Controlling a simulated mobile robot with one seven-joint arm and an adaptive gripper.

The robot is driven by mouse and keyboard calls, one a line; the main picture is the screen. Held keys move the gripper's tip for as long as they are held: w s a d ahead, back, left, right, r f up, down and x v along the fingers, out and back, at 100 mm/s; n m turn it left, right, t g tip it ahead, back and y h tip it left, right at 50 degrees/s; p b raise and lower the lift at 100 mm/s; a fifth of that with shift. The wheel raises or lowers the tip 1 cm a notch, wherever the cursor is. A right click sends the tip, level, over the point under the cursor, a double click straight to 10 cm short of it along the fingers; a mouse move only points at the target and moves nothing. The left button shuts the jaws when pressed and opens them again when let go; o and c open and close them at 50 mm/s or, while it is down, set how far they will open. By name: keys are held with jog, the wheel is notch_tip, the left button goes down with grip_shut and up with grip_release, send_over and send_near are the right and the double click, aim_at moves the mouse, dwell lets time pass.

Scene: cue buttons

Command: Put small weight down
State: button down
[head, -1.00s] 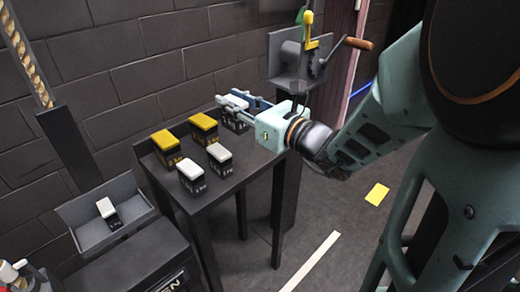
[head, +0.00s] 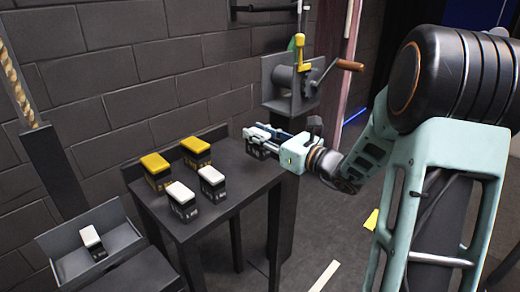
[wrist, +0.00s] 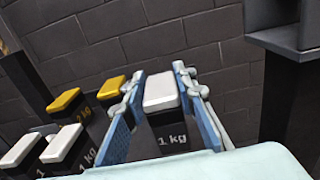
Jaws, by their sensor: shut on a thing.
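My gripper (head: 268,138) is shut on a small dark weight with a white top (head: 258,150), at the right end of the dark table (head: 240,193). In the wrist view the held weight (wrist: 168,128) stands upright between the two blue fingers and is marked "1 kg". I cannot tell whether its base touches the table. Two other white-topped weights (head: 181,200) (head: 212,184) and two yellow-topped weights (head: 156,171) (head: 196,151) stand to the left on the table. One yellow-topped weight (wrist: 65,103) shows a partly hidden kg label.
A dark machine with a crank (head: 292,90) stands behind and right of the table. A grey tray (head: 72,262) with one small white-topped block (head: 93,242) is at the lower left. A brick wall is behind. Table surface between the gripper and the other weights is clear.

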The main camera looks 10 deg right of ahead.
jog(key=shift+w+d+f, duration=0.3)
jog(key=shift+w+f, duration=0.05)
jog(key=shift+f, duration=0.05)
jog(key=shift+w+d+f+b, duration=0.15)
jog(key=shift+f+b, duration=0.8)
jog(key=shift+f, duration=0.75)
jog(key=shift+f, duration=0.15)
jog(key=c, duration=1.6)
grip_release()
jog(key=shift+f, duration=0.15)
jog(key=shift+s+d+r, duration=0.2)
jog(key=shift+s, duration=0.05)
jog(key=p+v, duration=0.2)
jog(key=v, duration=0.9)
jog(key=shift+s+d, duration=0.1)
jog(key=shift+s, duration=0.15)
